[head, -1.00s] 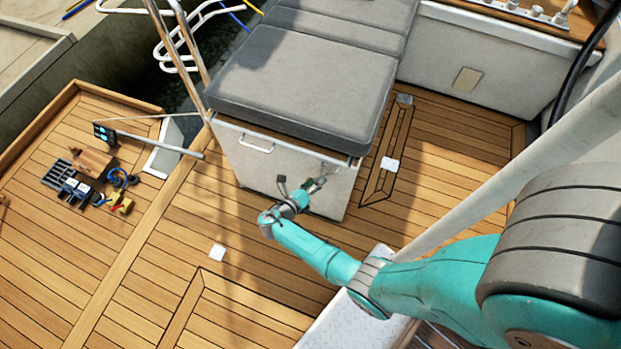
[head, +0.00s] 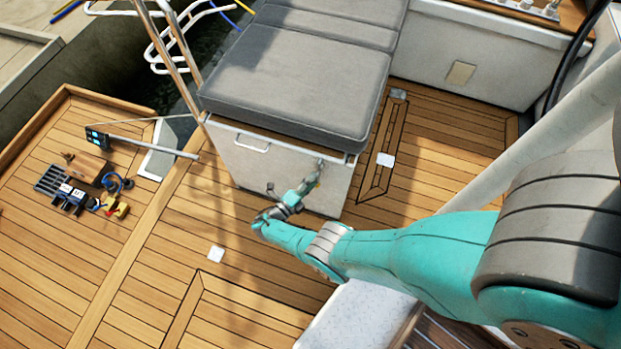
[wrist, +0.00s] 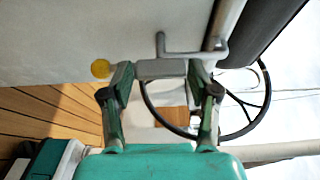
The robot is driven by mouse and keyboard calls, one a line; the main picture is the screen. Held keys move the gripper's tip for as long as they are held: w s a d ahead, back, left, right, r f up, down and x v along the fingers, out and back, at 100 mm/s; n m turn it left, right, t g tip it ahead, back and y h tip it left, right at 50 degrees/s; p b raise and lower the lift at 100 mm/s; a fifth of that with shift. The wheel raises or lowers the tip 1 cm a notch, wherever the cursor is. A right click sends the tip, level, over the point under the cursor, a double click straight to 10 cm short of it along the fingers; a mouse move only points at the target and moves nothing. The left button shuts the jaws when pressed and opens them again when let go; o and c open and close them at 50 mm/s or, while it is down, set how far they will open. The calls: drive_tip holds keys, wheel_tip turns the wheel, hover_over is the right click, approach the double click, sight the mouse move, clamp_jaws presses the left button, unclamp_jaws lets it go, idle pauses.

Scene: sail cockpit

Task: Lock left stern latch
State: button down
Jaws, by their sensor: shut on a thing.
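The stern latch is a grey metal piece on the pale side of the cushioned locker (head: 290,180). In the wrist view its grey block (wrist: 160,69) sits between my fingertips, and a bent grey rod (wrist: 190,52) shows just above it. My gripper (wrist: 161,75) is shut on the latch, with one finger at each end of the block. In the head view my gripper (head: 314,178) is at the right part of the locker's front face, below the seat edge. The latch is small there and partly hidden by my gripper. I cannot tell whether it is locked.
Tools (head: 80,190) lie on the left deck. The teak deck (head: 250,290) in front is mostly clear.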

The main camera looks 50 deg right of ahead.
sight(319, 170)
drive_tip(key=shift+d, duration=0.15)
idle(0.3)
drive_tip(key=shift+c, duration=1.4)
unclamp_jaws()
drive_tip(key=shift+d, duration=0.1)
drive_tip(key=shift+r, duration=0.2)
drive_tip(key=shift+r, duration=1.5)
wheel_tip(319, 170, up, 7)
drive_tip(key=shift+f, duration=0.2)
